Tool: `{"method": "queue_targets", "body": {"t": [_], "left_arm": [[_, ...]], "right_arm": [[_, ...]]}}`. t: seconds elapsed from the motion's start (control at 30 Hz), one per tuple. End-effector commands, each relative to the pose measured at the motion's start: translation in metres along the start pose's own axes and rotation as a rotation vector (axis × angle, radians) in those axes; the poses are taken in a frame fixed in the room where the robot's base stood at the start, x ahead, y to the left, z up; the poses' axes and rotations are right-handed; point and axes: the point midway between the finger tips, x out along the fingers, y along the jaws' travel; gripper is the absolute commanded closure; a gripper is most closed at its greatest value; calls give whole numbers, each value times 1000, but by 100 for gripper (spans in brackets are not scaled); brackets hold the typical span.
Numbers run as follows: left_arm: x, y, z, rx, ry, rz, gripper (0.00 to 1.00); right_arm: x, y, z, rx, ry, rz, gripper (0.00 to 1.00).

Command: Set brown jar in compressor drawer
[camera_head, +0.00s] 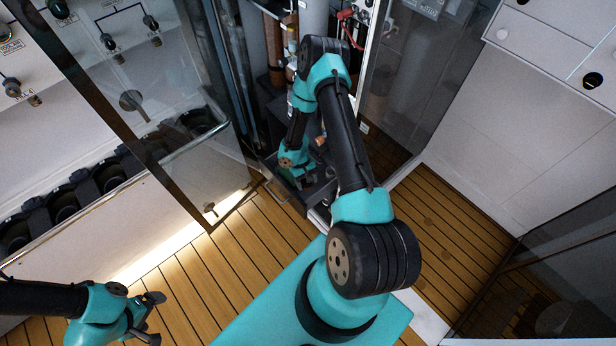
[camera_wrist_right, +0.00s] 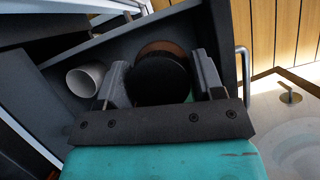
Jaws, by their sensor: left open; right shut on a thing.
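The compressor drawer (camera_head: 283,180) is pulled out at the foot of the open cabinet; its dark grey wall also shows in the right wrist view (camera_wrist_right: 225,45). My right gripper (camera_head: 307,187) reaches down into it. In the right wrist view its fingers (camera_wrist_right: 162,82) are shut on the brown jar (camera_wrist_right: 160,48), a round thing with a black top and a brown rim, seen from above inside the drawer outline. Whether its base touches the drawer floor is hidden. My left gripper (camera_head: 152,318) is open and empty at lower left, away from the drawer.
A white cup-like cylinder (camera_wrist_right: 86,80) lies in the drawer left of the jar. A metal handle (camera_wrist_right: 243,75) runs along the drawer's outer side. Glass cabinet doors (camera_head: 205,180) stand open beside the drawer. The wooden floor (camera_head: 200,280) in front is clear.

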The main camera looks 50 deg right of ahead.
Motion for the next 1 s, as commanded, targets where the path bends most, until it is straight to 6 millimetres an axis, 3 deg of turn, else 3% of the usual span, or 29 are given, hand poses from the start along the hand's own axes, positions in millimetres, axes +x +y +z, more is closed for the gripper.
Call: {"method": "queue_targets", "body": {"t": [0.43, 0.83, 1.0], "left_arm": [[0, 0, 0, 0, 0, 0, 10], [0, 0, 0, 0, 0, 0, 10], [0, 0, 0, 0, 0, 0, 10]], "right_arm": [[51, 0, -23, -3, -1, 0, 68], [58, 0, -26, -3, 0, 1, 68], [72, 0, -31, -2, -2, 0, 68]]}}
